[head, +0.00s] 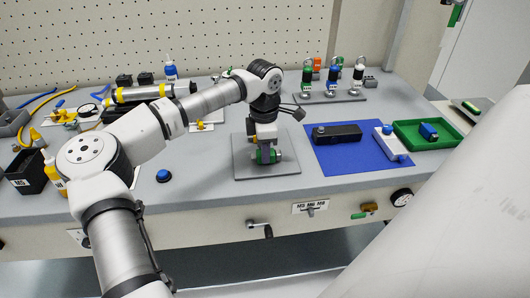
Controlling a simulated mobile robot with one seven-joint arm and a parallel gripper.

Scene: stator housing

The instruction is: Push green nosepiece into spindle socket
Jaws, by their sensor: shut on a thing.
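My gripper (265,146) points down over the grey square plate (285,170) at the middle of the bench. It is shut on a green part, which I take to be the green nosepiece (264,156). The green shows low at the jaws, with a pale metallic end on its right. The piece is small here, and the jaws hide part of it. I cannot make out the spindle socket, or whether the piece sits in it, touches it or is apart from it.
A rack (332,97) at the back holds upright green, blue and white pieces. A blue mat (345,158) with a black block (337,133) lies to the right, near a green tray (428,134). A blue button (164,176) stands left of the plate. The bench front there is clear.

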